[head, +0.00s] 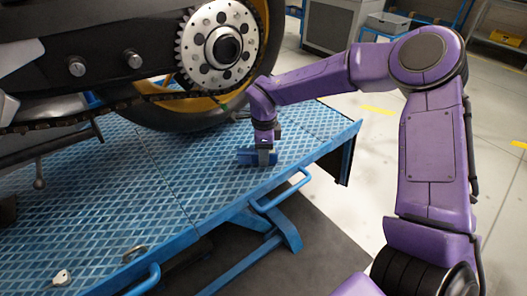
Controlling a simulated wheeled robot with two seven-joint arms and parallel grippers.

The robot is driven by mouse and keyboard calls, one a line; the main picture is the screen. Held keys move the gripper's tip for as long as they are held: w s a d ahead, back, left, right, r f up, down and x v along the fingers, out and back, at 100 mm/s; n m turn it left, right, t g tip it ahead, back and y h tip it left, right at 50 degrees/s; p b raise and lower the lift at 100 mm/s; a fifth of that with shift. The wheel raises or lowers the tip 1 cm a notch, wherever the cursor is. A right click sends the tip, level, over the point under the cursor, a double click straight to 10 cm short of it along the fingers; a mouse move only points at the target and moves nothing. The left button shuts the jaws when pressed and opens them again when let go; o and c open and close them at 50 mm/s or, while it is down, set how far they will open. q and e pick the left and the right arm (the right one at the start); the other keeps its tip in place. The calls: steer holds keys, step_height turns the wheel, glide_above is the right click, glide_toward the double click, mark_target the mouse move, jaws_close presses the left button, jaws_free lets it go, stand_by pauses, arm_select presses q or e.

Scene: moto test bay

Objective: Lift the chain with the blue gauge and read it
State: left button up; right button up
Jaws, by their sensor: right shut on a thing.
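The dark chain (90,117) runs along the motorcycle's lower side to the toothed rear sprocket (197,52). My right gripper (265,158) points down at the lift platform, below and right of the sprocket. It is shut on a small blue block, the blue gauge (245,157), at the platform surface. The fingers hide part of the gauge. I cannot tell whether it touches the platform. The gauge is apart from the chain. My left gripper is not in view.
The blue ribbed lift platform (130,215) carries the motorcycle, with its rear tyre (190,112) behind my gripper. A blue side rail (280,193) runs along its edge. Open floor is to the right.

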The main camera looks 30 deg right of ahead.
steer(key=shift+f, duration=0.25)
steer(key=o, duration=1.2)
steer(key=shift+o, duration=0.2)
